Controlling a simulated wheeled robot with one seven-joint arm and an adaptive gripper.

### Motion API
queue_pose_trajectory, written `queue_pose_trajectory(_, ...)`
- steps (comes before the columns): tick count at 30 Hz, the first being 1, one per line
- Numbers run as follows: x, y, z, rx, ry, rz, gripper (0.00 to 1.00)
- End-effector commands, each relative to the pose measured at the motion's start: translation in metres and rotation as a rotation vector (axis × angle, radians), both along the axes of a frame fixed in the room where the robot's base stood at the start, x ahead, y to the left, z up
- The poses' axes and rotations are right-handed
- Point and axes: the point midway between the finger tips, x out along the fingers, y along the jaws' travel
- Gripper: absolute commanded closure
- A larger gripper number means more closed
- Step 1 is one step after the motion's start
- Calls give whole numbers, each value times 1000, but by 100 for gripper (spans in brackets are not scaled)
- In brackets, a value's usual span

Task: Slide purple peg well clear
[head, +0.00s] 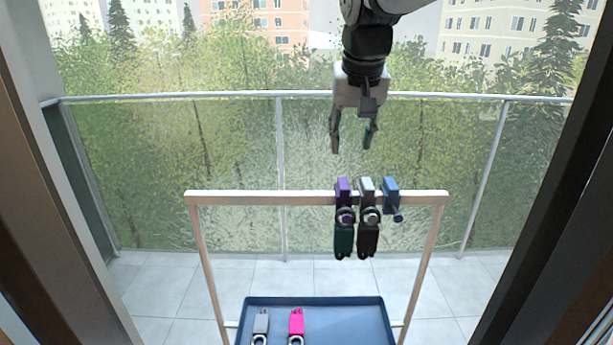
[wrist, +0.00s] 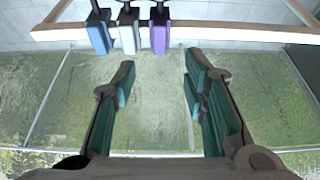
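The purple peg (head: 343,189) sits on the top bar of a pale wooden frame (head: 260,197), the leftmost of three pegs in the head view. A dark green piece hangs below it. The grey-white peg (head: 366,189) is close beside it on the right, and the blue peg (head: 390,194) is farther right. In the wrist view the purple peg (wrist: 160,36) is the rightmost of the three. My gripper (head: 352,148) is open and empty, above the bar and the pegs. Its two teal-padded fingers (wrist: 165,78) are spread wide and touch nothing.
A blue tray (head: 345,302) below the frame holds a grey piece (head: 261,325) and a pink piece (head: 296,324). The bar left of the purple peg is bare. A glass balcony railing (head: 180,170) stands behind the frame.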

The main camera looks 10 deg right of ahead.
Motion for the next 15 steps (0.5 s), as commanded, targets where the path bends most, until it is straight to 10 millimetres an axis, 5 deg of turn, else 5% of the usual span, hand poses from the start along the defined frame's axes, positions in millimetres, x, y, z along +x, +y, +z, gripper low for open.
queue_pose_trajectory(15, 33, -6, -85, -1, 4, -1, 60)
